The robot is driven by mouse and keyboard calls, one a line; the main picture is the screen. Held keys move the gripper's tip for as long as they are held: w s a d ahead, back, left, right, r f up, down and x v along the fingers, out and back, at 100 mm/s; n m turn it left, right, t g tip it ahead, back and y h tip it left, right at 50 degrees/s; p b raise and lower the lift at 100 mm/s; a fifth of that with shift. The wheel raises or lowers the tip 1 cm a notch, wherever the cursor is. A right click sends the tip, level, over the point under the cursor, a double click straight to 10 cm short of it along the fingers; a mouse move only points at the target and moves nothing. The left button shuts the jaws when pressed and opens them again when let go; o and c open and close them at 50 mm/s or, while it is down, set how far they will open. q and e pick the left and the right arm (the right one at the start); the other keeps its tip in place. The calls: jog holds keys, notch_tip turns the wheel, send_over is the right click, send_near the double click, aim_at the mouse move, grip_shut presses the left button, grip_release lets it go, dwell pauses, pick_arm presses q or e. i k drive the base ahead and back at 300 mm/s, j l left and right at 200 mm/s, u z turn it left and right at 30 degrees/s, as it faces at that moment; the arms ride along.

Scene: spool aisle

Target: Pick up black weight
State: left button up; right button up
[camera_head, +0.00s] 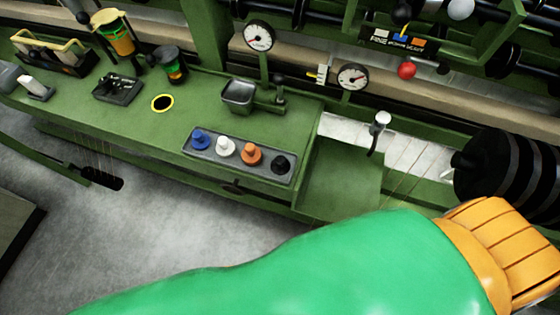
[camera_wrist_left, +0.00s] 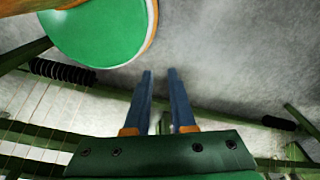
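The black weight (camera_head: 281,163) sits at the right end of a grey tray (camera_head: 214,161) on the green bench in the head view. It is a short, dark piece with a knob on top. An orange weight (camera_head: 251,154), a white weight (camera_head: 226,146) and a blue weight (camera_head: 200,139) stand in a row to its left. My left gripper (camera_wrist_left: 160,73) shows in the left wrist view with two blue fingers apart and nothing between them. It is outside the head view, and the weight cannot be made out in the wrist view. My right gripper is not in view.
A metal cup (camera_head: 238,96) stands behind the tray. Two dials (camera_head: 259,37) (camera_head: 352,76) rise at the back edge. A large black spool (camera_head: 505,170) is at the right. My green and orange arm crosses the foreground. Bare bench lies left of the tray.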

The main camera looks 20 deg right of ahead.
aim_at(280, 166)
jog(key=j+z, duration=0.3)
jog(key=z, duration=0.15)
jog(key=j+z, duration=0.35)
jog(key=z, duration=0.15)
jog(key=j+z, duration=0.65)
jog(key=z, duration=0.25)
jog(key=k+j+z, duration=0.2)
jog(key=z, duration=0.3)
